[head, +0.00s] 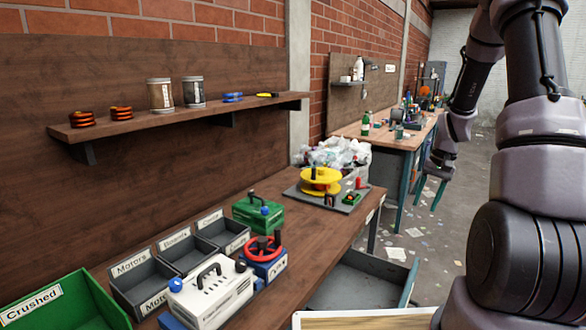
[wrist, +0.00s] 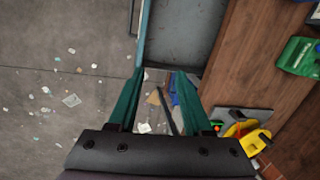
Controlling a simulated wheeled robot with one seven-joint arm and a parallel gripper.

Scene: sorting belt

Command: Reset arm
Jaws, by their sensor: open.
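My gripper (head: 430,192) hangs from my arm at the right of the head view, over the floor to the right of the workbench. Its two green fingers are apart, with nothing visible between them. The wrist view also shows my gripper (wrist: 157,85) open, with both fingers apart above the floor and near an open grey drawer (wrist: 182,35). No object is held.
The workbench (head: 325,232) carries a yellow reel device (head: 321,181), a green box (head: 258,212), a white case (head: 210,295) and grey bins (head: 145,280). The open drawer (head: 350,285) juts out. The floor (head: 460,240) has scattered scraps. A second bench (head: 375,133) stands behind.

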